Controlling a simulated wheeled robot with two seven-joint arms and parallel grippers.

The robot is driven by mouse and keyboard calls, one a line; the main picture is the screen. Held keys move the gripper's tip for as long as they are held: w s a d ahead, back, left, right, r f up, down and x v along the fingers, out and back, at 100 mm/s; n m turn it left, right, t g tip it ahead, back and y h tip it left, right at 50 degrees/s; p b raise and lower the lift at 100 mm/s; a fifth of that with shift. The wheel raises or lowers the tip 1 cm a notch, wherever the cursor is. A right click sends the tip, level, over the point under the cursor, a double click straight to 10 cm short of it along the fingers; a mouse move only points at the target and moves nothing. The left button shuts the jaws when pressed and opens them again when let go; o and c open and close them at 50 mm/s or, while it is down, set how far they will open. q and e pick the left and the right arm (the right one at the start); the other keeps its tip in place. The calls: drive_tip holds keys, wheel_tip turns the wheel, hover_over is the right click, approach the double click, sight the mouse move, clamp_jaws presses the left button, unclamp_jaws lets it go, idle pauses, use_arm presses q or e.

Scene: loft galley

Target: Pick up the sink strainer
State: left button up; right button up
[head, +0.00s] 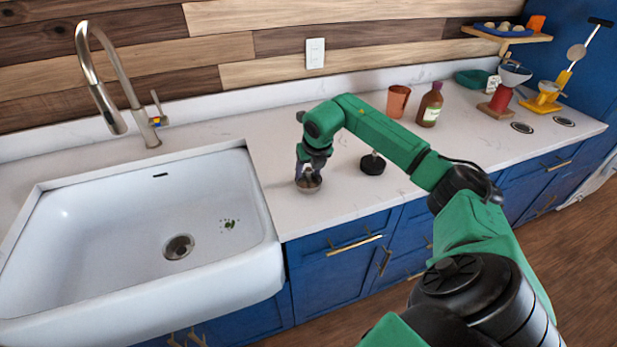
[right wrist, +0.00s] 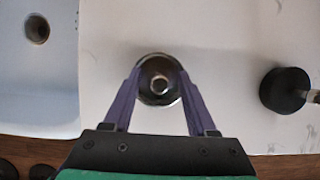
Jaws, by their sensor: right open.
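The sink strainer (head: 309,187) is a small round metal cup on the white counter, just right of the sink. In the right wrist view the strainer (right wrist: 160,77) shows as a round metal rim with a knob in its middle. My right gripper (head: 306,172) is directly above it, pointing down. In the right wrist view its purple fingers (right wrist: 159,85) are apart, one on each side of the strainer's middle. I cannot tell whether they touch it. The fingers partly hide the strainer. My left gripper is not in view.
A black round object (head: 373,164) with a light handle stands close right of the strainer. The white sink (head: 90,235) with its drain (head: 178,247) is at left. An orange cup (head: 398,101) and a brown bottle (head: 430,105) stand farther back. The counter's front edge is near.

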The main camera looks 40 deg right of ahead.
clamp_jaws()
drive_tip(key=shift+r, duration=0.1)
